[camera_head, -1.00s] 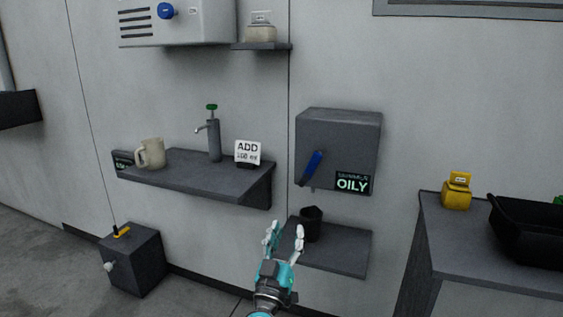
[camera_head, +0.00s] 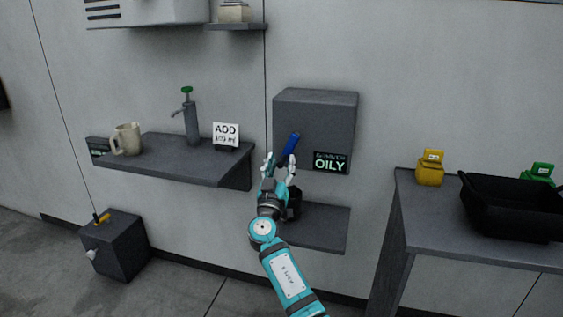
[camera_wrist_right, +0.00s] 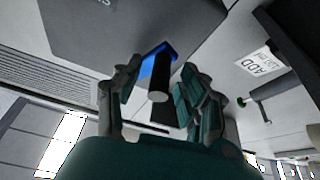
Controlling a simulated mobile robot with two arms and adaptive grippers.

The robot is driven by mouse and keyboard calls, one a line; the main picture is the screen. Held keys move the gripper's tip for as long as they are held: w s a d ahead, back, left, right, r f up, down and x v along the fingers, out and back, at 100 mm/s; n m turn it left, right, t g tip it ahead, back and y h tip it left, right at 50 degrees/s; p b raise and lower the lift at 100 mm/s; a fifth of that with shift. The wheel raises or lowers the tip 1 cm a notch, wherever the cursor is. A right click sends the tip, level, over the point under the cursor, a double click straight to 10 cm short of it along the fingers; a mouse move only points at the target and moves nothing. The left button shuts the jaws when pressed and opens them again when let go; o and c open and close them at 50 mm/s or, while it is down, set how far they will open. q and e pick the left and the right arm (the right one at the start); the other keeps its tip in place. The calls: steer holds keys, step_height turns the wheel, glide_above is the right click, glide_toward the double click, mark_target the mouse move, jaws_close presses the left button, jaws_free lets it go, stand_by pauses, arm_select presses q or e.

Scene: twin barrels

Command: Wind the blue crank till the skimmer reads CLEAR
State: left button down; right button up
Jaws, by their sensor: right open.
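The skimmer is a grey box (camera_head: 318,110) on the wall, and its small display (camera_head: 330,162) reads OILY. The blue crank (camera_head: 290,147) is on the front of the box, tilted with its upper end to the right. My right gripper (camera_head: 279,164) is open at the lower end of the crank. In the right wrist view the blue crank arm (camera_wrist_right: 158,62) and its dark grip with a pale round end (camera_wrist_right: 158,97) show between the open fingers (camera_wrist_right: 157,95). I cannot tell whether the fingers touch it. My left gripper is not in view.
A shelf below the skimmer (camera_head: 325,232) holds a dark cup, mostly behind my right gripper. A shelf at left (camera_head: 205,163) carries a beige mug (camera_head: 127,139), a pump (camera_head: 191,122) and an ADD sign (camera_head: 226,134). A table at right (camera_head: 425,205) holds a black tray (camera_head: 505,215) and a yellow container (camera_head: 430,170).

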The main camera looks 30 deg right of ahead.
steer(key=shift+w+d+r, duration=0.1)
steer(key=shift+w+d, duration=0.05)
steer(key=shift+w, duration=0.05)
jaws_close()
stand_by(0.4)
